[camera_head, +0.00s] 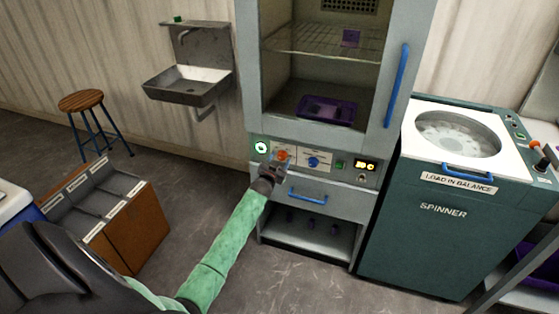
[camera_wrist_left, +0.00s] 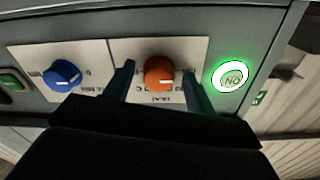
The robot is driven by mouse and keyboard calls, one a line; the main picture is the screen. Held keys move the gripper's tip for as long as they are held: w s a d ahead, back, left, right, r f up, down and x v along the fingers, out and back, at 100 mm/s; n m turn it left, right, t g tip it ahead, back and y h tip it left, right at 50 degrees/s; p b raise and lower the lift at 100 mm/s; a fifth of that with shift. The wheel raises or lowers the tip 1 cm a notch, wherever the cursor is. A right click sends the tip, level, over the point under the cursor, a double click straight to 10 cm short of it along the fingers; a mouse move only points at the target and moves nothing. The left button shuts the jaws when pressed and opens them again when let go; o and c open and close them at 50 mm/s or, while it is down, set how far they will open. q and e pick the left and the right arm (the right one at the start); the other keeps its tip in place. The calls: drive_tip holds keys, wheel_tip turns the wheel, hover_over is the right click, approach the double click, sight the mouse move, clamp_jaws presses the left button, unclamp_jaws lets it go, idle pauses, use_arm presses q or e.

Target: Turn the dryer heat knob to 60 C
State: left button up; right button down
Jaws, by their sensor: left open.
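The orange heat knob (camera_head: 283,155) is on the dryer's control panel. In the left wrist view the same orange knob (camera_wrist_left: 159,72) sits between the two open fingers of my left gripper (camera_wrist_left: 160,85), with a gap on each side. Its pale pointer mark points right in that view. The scale figures around it are partly hidden and too small to read. In the head view my left gripper (camera_head: 277,165) is at the panel, just in front of the knob. My right gripper is not seen.
A blue knob (camera_head: 313,162) is right of the orange one, and a lit green-ringed button (camera_head: 261,148) is left. A blue drawer handle (camera_head: 307,195) is below. The dryer door handle (camera_head: 397,86) is above right. The spinner (camera_head: 440,220) stands to the right.

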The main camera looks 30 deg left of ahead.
use_arm(q)
drive_tip(key=c, duration=1)
